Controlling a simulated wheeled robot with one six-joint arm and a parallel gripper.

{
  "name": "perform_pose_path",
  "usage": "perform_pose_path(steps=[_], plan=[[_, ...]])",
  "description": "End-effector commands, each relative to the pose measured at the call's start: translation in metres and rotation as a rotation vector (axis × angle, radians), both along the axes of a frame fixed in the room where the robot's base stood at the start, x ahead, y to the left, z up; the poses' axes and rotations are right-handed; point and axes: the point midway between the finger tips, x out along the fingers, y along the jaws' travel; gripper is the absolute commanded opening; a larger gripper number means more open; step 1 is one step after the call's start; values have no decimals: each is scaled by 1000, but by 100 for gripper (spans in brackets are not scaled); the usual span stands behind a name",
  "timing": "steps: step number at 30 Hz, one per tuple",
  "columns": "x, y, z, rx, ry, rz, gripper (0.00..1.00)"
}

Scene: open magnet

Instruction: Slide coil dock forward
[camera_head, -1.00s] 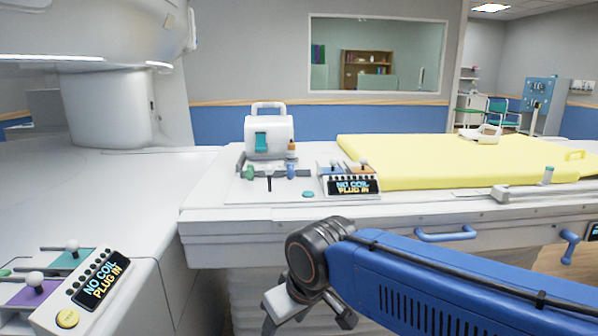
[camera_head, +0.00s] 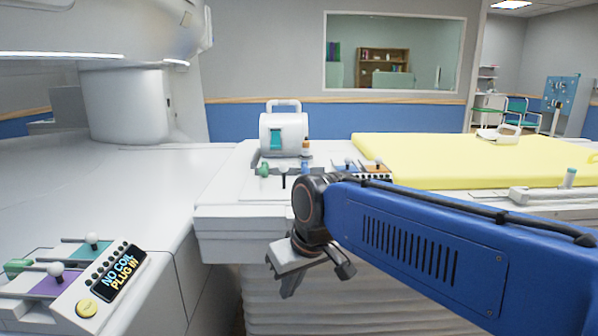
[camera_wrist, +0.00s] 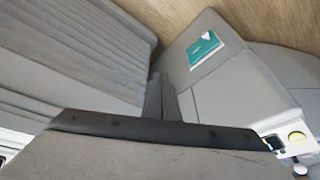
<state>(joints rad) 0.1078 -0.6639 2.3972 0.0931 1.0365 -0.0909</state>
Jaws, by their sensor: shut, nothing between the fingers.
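A white coil unit (camera_head: 284,136) with a top handle and a teal latch stands at the left end of the patient table (camera_head: 240,215). It sits at a grey dock area with a dark-tipped lever (camera_head: 284,180), a green knob (camera_head: 264,169) and a blue knob (camera_head: 305,166). I cannot tell which part is the sliding dock. My gripper (camera_head: 312,268) is shut and empty, in front of the table's side and below its top, apart from the dock. The wrist view shows my gripper (camera_wrist: 162,98) over grey housing panels and wooden floor.
A control panel (camera_head: 118,275) reading "NO COIL PLUG IN" is at lower left, with purple and teal slider plates. A yellow mattress (camera_head: 450,158) covers the table to the right. My blue arm hides part of the table's front and its own panel.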

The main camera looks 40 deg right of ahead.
Motion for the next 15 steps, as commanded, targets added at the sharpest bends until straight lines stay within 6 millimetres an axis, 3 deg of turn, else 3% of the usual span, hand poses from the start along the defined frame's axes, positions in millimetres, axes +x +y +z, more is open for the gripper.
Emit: perform_pose_path(steps=[8, 15], plan=[[62, -26, 57, 86, 23, -41, 0], [114, -61, 101, 164, 20, -60, 0]])
